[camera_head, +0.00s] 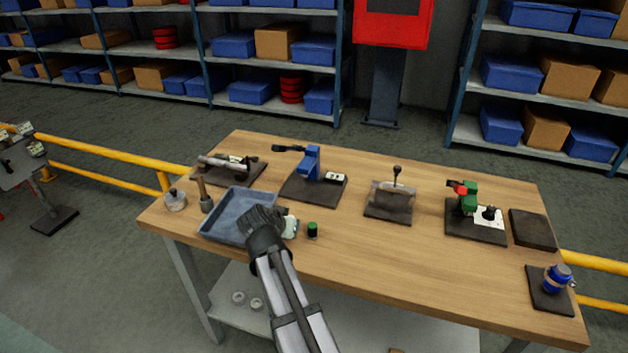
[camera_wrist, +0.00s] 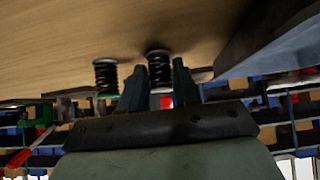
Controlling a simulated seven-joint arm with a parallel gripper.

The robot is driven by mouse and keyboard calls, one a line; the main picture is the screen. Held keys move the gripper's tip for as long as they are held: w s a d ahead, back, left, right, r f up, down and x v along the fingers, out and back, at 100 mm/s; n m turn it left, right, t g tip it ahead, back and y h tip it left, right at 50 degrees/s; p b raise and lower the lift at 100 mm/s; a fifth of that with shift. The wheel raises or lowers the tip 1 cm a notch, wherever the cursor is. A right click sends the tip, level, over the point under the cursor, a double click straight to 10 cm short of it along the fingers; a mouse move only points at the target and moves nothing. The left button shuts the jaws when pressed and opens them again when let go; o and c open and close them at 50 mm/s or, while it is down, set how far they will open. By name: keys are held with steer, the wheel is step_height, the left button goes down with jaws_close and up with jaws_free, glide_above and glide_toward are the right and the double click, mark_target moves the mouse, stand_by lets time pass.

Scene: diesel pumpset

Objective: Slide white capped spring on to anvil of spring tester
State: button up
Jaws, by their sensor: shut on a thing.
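My gripper (camera_head: 288,227) is low over the bench, just right of the blue-grey tray, with its fingers closed around a dark coil spring (camera_wrist: 158,66). This spring shows between the fingers in the wrist view, near the wooden top; whether it touches is unclear.
The tray (camera_head: 214,228) lies left of my gripper. Behind and right stand a lever fixture (camera_head: 388,204), a green fixture with a red part (camera_head: 468,200), a dark flat pad (camera_head: 533,229) and a blue round part (camera_head: 558,278). The front middle bench top is clear.

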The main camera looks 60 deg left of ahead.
steer(key=shift+r, duration=0.1)
stand_by(0.3)
steer(key=w+a+r, duration=0.1)
steer(key=a, duration=0.1)
steer(key=w+a+r, duration=0.2)
steer(key=a, duration=0.1)
steer(key=w+a+r, duration=0.1)
steer(key=a, duration=0.1)
steer(key=shift+w+a+r, duration=0.15)
steer(key=shift+w+a, duration=0.1)
steer(key=shift+w, duration=0.05)
steer(key=shift+d, duration=0.1)
jaws_close()
steer(key=shift+c, duration=1.1)
jaws_free()
steer(key=shift+x, duration=2)
steer(key=shift+w+a+f, duration=0.1)
steer(key=shift+w+a, duration=0.85)
steer(key=shift+a, duration=0.05)
steer(key=shift+w+a+f, duration=0.15)
steer(key=shift+w+a, duration=0.8)
steer(key=shift+a, duration=0.05)
steer(key=shift+d+f, duration=0.1)
steer(key=shift+f, duration=0.1)
